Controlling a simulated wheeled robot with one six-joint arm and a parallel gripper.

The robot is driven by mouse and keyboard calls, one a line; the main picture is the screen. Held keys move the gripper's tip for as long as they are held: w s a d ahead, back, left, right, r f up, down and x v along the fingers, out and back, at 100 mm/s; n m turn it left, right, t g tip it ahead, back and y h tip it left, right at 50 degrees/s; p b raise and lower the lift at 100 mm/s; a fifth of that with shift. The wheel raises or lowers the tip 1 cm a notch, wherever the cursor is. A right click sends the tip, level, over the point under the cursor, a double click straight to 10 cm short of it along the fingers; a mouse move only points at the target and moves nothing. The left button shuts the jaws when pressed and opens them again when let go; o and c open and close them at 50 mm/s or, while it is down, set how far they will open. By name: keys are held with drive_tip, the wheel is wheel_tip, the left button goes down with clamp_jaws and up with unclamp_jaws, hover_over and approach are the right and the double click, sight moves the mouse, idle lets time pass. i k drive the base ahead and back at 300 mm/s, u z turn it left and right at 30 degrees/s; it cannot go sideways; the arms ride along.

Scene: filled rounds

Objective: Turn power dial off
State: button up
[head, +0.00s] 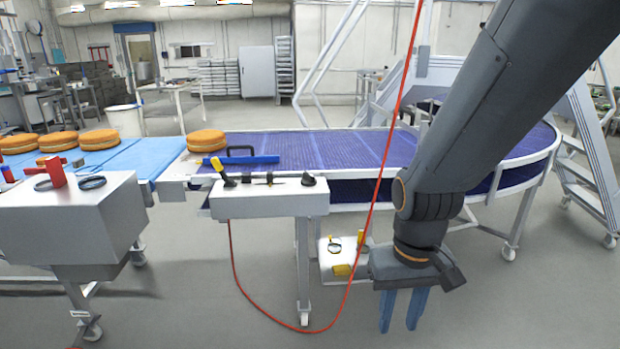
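A light grey control box (268,203) stands on a post at the front of the conveyor. On its top are a yellow-tipped lever (217,165) and a small black knob (308,180) near the right end. I cannot tell which control is the power dial, and no labels or dial settings are readable. A low panel (328,262) carries small yellow and black parts. My gripper (402,311) points down at the lower right, in front of and to the right of the box. Its two blue fingers are apart with nothing between them.
A larger grey box (70,225) with a red handle (56,173) and a black ring stands at left. A red cable (375,190) hangs between my arm and the control box. The purple conveyor (320,148) curves behind. Round cakes (206,140) lie on the line. Front floor is clear.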

sight(309, 180)
drive_tip(key=z, duration=0.35)
drive_tip(key=i, duration=1.15)
drive_tip(key=u, duration=0.35)
